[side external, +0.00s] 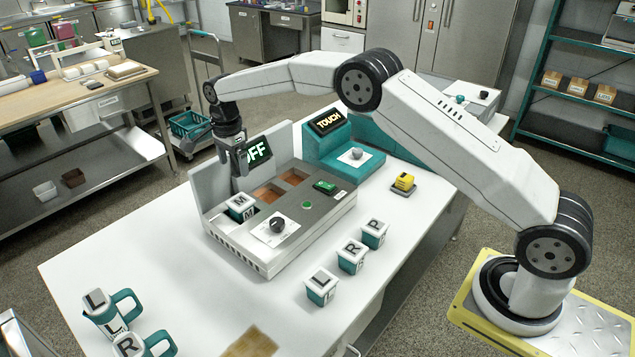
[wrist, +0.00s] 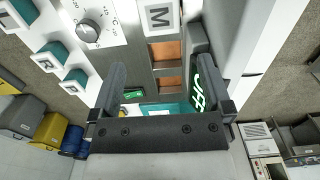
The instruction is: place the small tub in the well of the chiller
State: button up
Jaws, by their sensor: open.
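A small white-and-teal tub lettered M (side external: 240,205) sits upright in the left-hand well of the grey chiller (side external: 310,215), its top standing above the chiller's surface. Its M lid also shows at the top of the wrist view (wrist: 158,15). Two other wells with copper-coloured floors (side external: 268,193) are empty. The chiller's display (side external: 258,150) reads OFF. My gripper (side external: 240,170) is open and empty, above the tub and toward the back panel. In the wrist view its two fingers (wrist: 163,80) are spread with nothing between them.
Three similar tubs, L (side external: 320,288), R (side external: 352,255) and P (side external: 374,233), stand on the table in front. Two teal-handled mugs (side external: 108,308) stand at lower left. A teal TOUCH machine (side external: 345,150) and a yellow block (side external: 403,182) are at right.

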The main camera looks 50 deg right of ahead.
dwell(0.3)
jog(key=s+d+n+t, duration=0.1)
jog(key=s+d+n, duration=0.1)
jog(key=s+n, duration=0.7)
jog(key=s+d+n+t, duration=0.1)
jog(key=s+n, duration=0.8)
jog(key=s, duration=1.6)
jog(key=shift+d+r+t, duration=0.3)
jog(key=shift+d, duration=0.2)
jog(key=shift+w, duration=0.1)
